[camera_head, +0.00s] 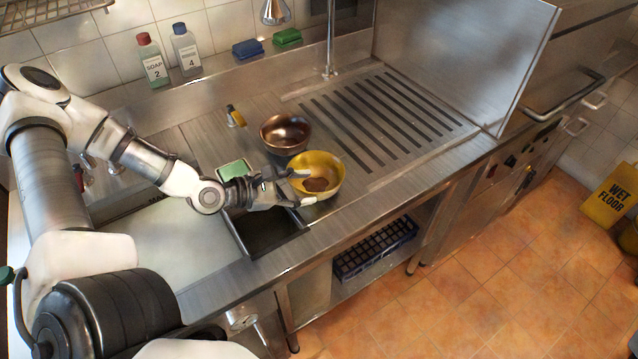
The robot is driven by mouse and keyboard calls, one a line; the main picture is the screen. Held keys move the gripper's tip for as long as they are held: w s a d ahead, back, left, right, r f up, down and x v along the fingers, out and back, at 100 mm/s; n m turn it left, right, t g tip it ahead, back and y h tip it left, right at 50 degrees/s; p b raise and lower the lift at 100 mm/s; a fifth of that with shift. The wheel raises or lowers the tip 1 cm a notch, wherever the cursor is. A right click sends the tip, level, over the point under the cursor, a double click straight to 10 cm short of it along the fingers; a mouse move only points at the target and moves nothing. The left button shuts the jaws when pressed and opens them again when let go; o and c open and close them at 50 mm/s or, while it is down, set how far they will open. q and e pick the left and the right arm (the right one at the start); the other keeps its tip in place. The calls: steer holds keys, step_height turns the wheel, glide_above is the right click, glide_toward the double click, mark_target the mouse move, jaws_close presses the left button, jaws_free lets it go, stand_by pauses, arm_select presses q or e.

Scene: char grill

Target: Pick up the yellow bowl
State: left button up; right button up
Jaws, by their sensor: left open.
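The yellow bowl (327,170) stands upright on the steel counter, with a dark reddish-brown patch inside it. My left gripper (300,186) is at the bowl's left rim. It is open, and its fingertips overlap the rim in the picture; I cannot tell whether they touch it. My left arm comes in from the left over the counter. My right gripper is not in view.
A brown metallic bowl (286,132) stands just behind the yellow bowl. Two soap bottles (152,62) stand on the back ledge. The slatted drainboard (385,115) to the right is clear.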

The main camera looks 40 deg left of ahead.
mark_target(329, 187)
arm_select(q)
steer(key=shift+w+d+f+b, duration=0.3)
steer(key=shift+w+f, duration=0.15)
steer(key=shift+f, duration=0.05)
steer(key=shift+w+d+r, duration=0.1)
steer(key=shift+w+d, duration=0.15)
steer(key=shift+d, duration=0.05)
steer(key=shift+d+b, duration=0.2)
steer(key=shift+b, duration=0.2)
steer(key=x, duration=0.4)
steer(key=shift+w+d+b, duration=0.25)
steer(key=shift+w+b, duration=0.05)
steer(key=shift+b, duration=0.05)
steer(key=shift+s, duration=0.2)
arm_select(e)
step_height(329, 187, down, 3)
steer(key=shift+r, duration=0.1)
arm_select(q)
steer(key=shift+w, duration=0.1)
jaws_close()
